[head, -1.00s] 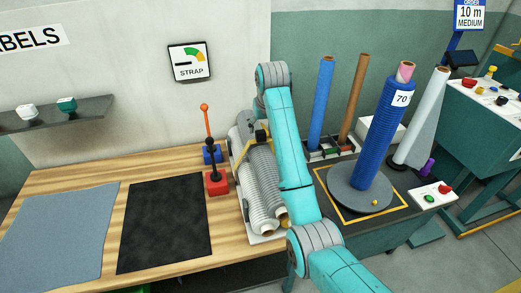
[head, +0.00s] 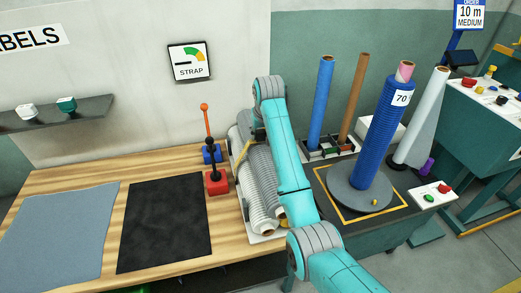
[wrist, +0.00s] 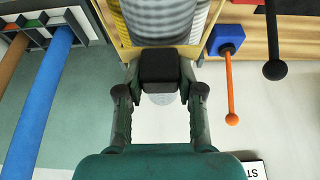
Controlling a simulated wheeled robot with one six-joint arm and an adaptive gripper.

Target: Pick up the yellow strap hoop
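The yellow strap hoop (head: 243,157) runs around the grey netting rolls (head: 261,190) in the head view. In the wrist view the yellow strap (wrist: 126,48) lies across the near end of the rolls, with a black block (wrist: 160,66) at its middle. My gripper (wrist: 160,76) has its two fingers against the left and right sides of this block and looks shut on it. In the head view my teal arm reaches over the rolls and hides most of the gripper and part of the hoop.
A red block with a black lever (head: 217,183) and a blue block with an orange lever (head: 212,153) stand just left of the rolls. To the right are a blue roll (head: 383,130) on a grey turntable and upright tubes (head: 321,100). A black mat (head: 165,222) lies left.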

